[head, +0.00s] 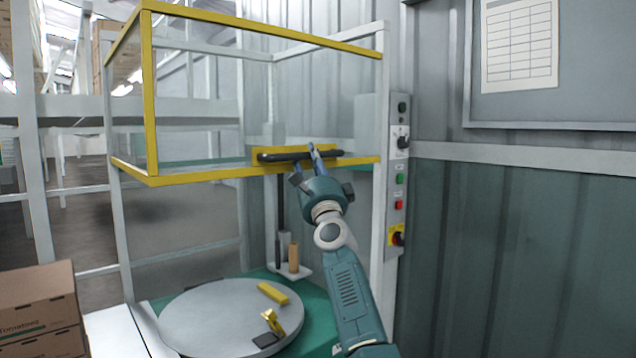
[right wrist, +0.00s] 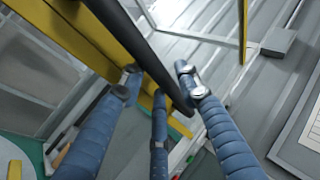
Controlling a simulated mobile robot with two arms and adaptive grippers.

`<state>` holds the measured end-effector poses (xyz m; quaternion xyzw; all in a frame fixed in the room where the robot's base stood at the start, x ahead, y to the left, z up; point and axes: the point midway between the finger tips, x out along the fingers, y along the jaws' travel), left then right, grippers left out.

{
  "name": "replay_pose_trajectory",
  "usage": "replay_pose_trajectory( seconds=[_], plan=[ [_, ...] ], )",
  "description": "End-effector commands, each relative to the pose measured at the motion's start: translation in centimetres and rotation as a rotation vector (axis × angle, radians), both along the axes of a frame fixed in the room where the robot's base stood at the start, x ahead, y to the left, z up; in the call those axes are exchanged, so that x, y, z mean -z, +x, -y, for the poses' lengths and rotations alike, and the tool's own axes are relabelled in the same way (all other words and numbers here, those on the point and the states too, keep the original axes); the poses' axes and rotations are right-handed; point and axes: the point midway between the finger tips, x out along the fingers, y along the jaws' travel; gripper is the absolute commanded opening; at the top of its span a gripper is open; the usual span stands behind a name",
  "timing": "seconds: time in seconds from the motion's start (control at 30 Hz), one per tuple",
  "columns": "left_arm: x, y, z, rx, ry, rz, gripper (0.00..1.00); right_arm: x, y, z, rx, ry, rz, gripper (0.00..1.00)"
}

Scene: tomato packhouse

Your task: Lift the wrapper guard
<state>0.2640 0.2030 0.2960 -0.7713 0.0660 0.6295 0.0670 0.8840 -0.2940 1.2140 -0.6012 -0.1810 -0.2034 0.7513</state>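The wrapper guard (head: 150,95) is a clear box-like screen with a yellow frame, held between white posts above a round grey turntable (head: 225,312). A black bar handle (head: 272,157) runs along a yellow plate on its lower front edge. My right gripper (head: 307,160) is at this handle. My left gripper is in neither view.
A control panel (head: 398,180) with buttons and knobs is on the right post. Cardboard boxes (head: 38,290) stand at lower left. A yellow piece (head: 272,293) and a gold-coloured part (head: 272,322) are at the turntable. A corrugated wall (head: 520,250) closes off the right.

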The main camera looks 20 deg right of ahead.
Motion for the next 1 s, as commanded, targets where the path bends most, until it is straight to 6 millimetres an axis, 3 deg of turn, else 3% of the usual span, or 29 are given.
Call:
replay_pose_trajectory(
  seconds=[0.6, 1.0],
  plan=[
    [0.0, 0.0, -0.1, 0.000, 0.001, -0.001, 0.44, 5.2, -7.9, -0.2, 0.012, 0.001, -0.003, 0.33],
    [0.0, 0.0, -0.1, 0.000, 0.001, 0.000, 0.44, 5.6, -8.8, -0.2, 0.012, -0.001, -0.003, 0.33]
  ],
)
